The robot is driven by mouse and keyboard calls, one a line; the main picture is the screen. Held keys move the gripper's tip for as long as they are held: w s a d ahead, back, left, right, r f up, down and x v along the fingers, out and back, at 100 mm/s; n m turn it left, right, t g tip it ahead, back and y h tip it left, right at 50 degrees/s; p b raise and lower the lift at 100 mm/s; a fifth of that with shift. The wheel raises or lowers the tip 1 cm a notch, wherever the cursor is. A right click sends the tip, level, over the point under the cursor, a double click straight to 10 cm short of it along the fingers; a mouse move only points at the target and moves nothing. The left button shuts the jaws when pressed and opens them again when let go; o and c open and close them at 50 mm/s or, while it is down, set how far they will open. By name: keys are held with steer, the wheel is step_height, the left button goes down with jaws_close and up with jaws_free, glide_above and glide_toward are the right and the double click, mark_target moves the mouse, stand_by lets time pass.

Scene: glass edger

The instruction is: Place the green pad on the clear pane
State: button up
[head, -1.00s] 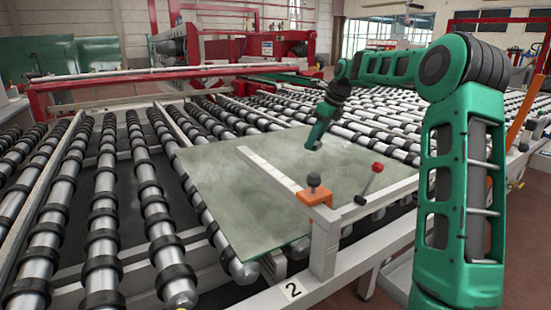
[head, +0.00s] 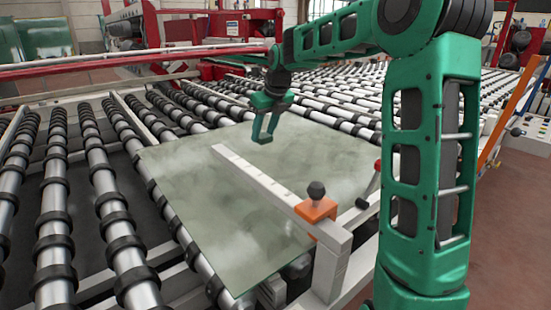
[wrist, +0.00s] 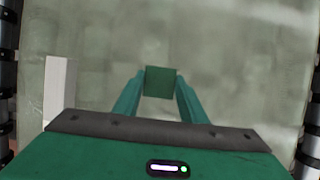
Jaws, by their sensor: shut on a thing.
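The clear pane (head: 190,190) is a large greenish glass sheet lying flat on the rollers, and it fills most of the wrist view (wrist: 230,70). My gripper (head: 262,138) is over the far part of the pane in the head view, fingers pointing down. In the wrist view a small square green pad (wrist: 160,82) sits between the two fingertips, and my gripper (wrist: 160,90) is shut on it. The pad is too small to make out clearly in the head view. I cannot tell the exact gap between pad and glass.
A white bar (head: 262,183) with an orange clamp (head: 316,209) and black knob crosses above the pane, and it shows at the left in the wrist view (wrist: 58,90). A lever with a red knob (head: 377,166) stands at the right. Black-ringed rollers (head: 105,190) surround the pane.

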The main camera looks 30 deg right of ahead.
steer(key=s+d+f, duration=0.2)
steer(key=s, duration=0.1)
steer(key=s+d+f, duration=0.1)
steer(key=s, duration=0.1)
steer(key=shift+f, duration=0.25)
steer(key=shift+s+f, duration=0.15)
steer(key=shift+f, duration=1.85)
steer(key=o, duration=1)
steer(key=v, duration=1.2)
